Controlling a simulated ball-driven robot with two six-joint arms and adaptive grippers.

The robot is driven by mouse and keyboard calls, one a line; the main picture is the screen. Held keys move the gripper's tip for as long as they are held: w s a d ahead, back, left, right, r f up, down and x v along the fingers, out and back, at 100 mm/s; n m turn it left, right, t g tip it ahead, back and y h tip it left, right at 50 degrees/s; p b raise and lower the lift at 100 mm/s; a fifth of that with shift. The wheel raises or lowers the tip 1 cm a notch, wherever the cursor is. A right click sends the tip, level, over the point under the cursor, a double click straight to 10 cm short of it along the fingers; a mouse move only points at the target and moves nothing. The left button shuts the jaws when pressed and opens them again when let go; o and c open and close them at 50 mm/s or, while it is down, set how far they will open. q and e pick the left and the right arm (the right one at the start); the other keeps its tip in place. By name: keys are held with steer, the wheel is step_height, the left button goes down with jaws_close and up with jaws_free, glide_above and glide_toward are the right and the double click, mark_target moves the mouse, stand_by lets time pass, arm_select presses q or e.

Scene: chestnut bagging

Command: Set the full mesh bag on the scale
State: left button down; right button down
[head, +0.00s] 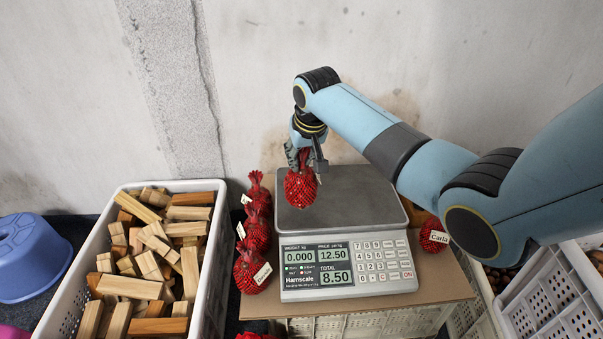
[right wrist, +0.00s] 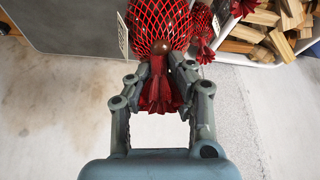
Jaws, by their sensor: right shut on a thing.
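My right gripper (head: 306,160) is shut on the gathered red neck of the full mesh bag (head: 300,188). The bag hangs upright over the left part of the scale's grey plate (head: 350,200). The scale's display (head: 316,268) reads weight 0.000, price 12.50 and total 8.50. In the right wrist view, the fingers (right wrist: 160,82) close around the neck, and the net with brown chestnuts (right wrist: 158,25) shows beyond them. The dark plate (right wrist: 75,25) lies to the left there. My left gripper is not in view.
Several tagged red bags (head: 257,235) stand close along the scale's left side. Another, tagged "Carla" (head: 433,236), is at its right. A white crate of wood blocks (head: 215,270) stands left, with a blue stool (head: 30,255) beyond. The rest of the plate is clear.

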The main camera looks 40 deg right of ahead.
mark_target(303, 166)
step_height(303, 166, down, 3)
steer(key=shift+s+f+b, duration=0.1)
steer(key=shift+f+b, duration=0.1)
steer(key=shift+b, duration=0.5)
steer(key=shift+f, duration=0.1)
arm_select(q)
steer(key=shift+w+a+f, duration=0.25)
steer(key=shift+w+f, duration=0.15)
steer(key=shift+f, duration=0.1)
arm_select(e)
steer(key=c, duration=1.2)
jaws_free()
